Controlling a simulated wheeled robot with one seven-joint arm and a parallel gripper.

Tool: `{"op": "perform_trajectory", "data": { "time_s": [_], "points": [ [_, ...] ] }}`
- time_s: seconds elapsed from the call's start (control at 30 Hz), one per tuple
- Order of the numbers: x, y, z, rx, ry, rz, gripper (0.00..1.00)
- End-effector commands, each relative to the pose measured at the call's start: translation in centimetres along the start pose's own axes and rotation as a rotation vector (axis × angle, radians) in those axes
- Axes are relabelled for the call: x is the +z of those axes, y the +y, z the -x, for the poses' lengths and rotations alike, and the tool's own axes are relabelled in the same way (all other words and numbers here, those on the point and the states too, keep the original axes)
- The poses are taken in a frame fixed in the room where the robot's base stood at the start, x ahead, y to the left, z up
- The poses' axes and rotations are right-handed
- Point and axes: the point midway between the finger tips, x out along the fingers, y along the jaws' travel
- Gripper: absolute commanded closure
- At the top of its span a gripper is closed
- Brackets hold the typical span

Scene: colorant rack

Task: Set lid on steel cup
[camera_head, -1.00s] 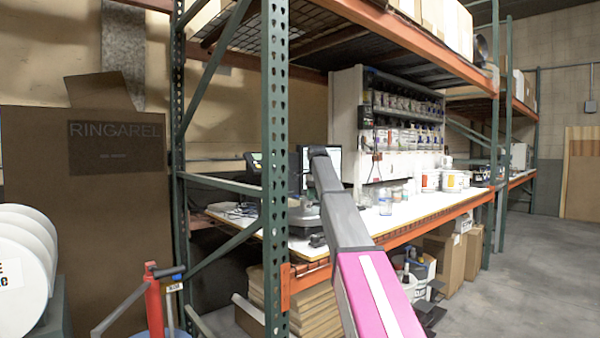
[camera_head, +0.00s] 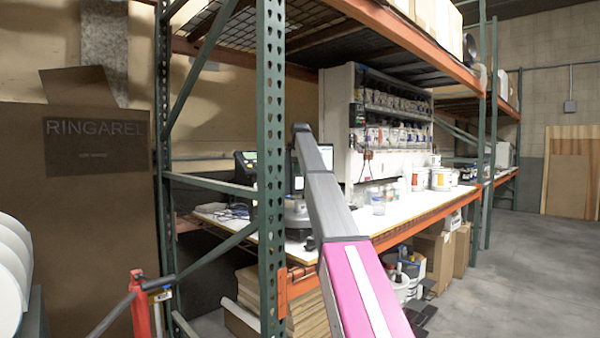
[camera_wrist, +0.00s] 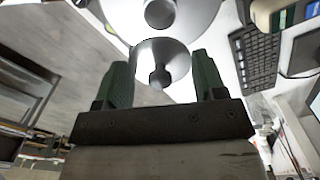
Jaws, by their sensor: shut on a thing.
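In the wrist view, my gripper (camera_wrist: 162,66) has its two green fingers on either side of a shiny round metal lid (camera_wrist: 172,52) with a small dark knob. It is shut on this lid. Beyond it, at the top edge, is a larger pale round surface with another rounded metal part (camera_wrist: 160,13) on it, cut off by the frame. I cannot tell whether that part is the steel cup. In the head view, my arm reaches toward the white worktop (camera_head: 345,218), and my gripper and the lid are hidden.
A green rack post (camera_head: 270,170) stands close left of my arm. The worktop carries a monitor (camera_head: 326,154), jars and white tubs (camera_head: 441,179). A keyboard (camera_wrist: 257,58) lies right in the wrist view. Cartons (camera_head: 433,248) stand underneath. The floor (camera_head: 520,270) at right is clear.

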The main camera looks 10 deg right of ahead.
Motion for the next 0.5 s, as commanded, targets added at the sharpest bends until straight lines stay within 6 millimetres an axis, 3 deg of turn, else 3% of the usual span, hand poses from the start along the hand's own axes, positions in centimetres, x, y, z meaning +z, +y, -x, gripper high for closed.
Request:
{"op": "perform_trajectory", "data": {
  "time_s": [0.5],
  "points": [
    [0.0,0.1,-3.6,0.001,0.0,0.001,0.59]
  ]
}}
